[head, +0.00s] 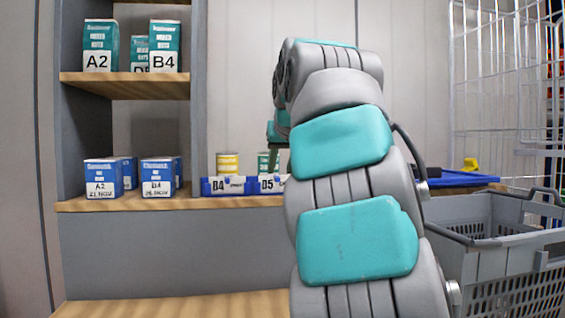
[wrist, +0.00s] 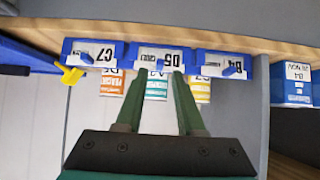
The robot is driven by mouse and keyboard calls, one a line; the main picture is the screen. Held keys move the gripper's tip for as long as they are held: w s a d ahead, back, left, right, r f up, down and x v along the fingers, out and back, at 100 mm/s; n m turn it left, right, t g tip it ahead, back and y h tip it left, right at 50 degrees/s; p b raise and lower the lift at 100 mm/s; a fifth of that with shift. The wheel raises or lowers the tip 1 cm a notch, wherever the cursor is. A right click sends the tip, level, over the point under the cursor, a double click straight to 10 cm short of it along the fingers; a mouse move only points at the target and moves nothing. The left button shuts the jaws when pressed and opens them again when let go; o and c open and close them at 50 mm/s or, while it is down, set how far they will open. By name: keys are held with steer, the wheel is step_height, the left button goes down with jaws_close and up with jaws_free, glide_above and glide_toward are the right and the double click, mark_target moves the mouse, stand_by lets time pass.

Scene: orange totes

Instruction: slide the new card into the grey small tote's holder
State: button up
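No grey small tote shows; the small totes in view are blue. In the head view, tote B4 (head: 210,187) and tote D5 (head: 258,187) stand side by side on the shelf, with my arm in front to the right. In the wrist view, which is upside down, totes C7 (wrist: 70,52), D5 (wrist: 133,57) and B4 (wrist: 201,62) stand in a row, each with a white label card in front. My gripper (wrist: 158,78) is open, its green fingers apart and pointing at tote D5. I see nothing held between them. I cannot pick out a separate new card.
A yellow object (head: 471,164) lies on a blue tray (head: 465,179) right of my arm. A grey basket (head: 505,240) stands at the right. Blue boxes (head: 103,178) and teal boxes (head: 165,45) fill the left shelves.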

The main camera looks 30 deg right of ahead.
mark_target(278, 177)
steer(key=shift+b+x, duration=0.4)
steer(key=shift+x, duration=2.45)
steer(key=shift+c, duration=0.3)
jaws_close()
steer(key=shift+r, duration=0.15)
steer(key=r+p, duration=0.1)
steer(key=r, duration=0.1)
steer(key=r+p, duration=0.1)
steer(key=p, duration=0.1)
steer(key=r+p, duration=0.2)
steer(key=shift+s+r, duration=0.3)
steer(key=shift+r, duration=0.05)
